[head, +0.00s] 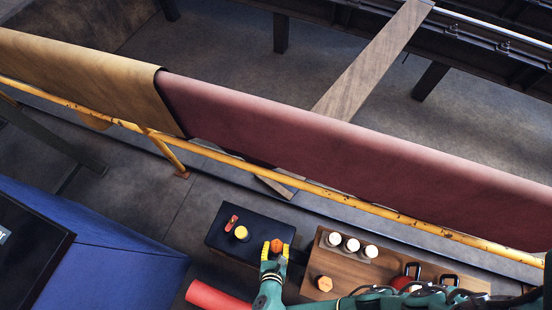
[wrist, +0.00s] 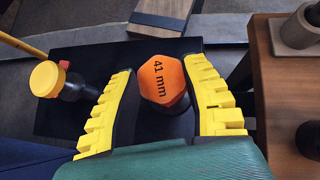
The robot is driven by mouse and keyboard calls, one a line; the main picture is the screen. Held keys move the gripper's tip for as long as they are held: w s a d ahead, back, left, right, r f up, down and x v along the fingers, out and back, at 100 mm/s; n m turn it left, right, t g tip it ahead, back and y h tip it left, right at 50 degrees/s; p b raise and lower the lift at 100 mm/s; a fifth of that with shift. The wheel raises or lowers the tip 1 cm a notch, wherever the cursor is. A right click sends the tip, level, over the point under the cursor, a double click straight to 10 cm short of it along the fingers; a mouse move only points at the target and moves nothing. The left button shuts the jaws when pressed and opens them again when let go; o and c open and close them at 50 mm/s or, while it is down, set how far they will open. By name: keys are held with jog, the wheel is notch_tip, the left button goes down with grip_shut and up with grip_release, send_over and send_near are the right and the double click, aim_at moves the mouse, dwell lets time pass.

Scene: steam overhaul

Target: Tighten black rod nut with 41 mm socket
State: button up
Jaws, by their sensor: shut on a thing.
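The 41 mm socket is an orange hexagonal-topped piece (wrist: 163,82) marked "41 mm", seen close up in the wrist view. It also shows in the head view (head: 277,245). My gripper (head: 274,249) has yellow ribbed fingers and is shut on this socket, one finger on each side, over the black box top (wrist: 75,120). Whether the socket's base touches the box is hidden. I cannot pick out a black rod nut in either view.
A yellow-capped black piece (head: 241,232) and a small red item (head: 232,221) are left of my gripper. A wooden tray (head: 390,265) at right holds white-topped cylinders (head: 352,244) and another orange piece (head: 324,284). A yellow rail (head: 300,183) with draped covers runs behind.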

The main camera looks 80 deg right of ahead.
jog(key=shift+w+r, duration=0.1)
notch_tip(320, 180, up, 6)
jog(key=p, duration=0.6)
jog(key=shift+f, duration=0.35)
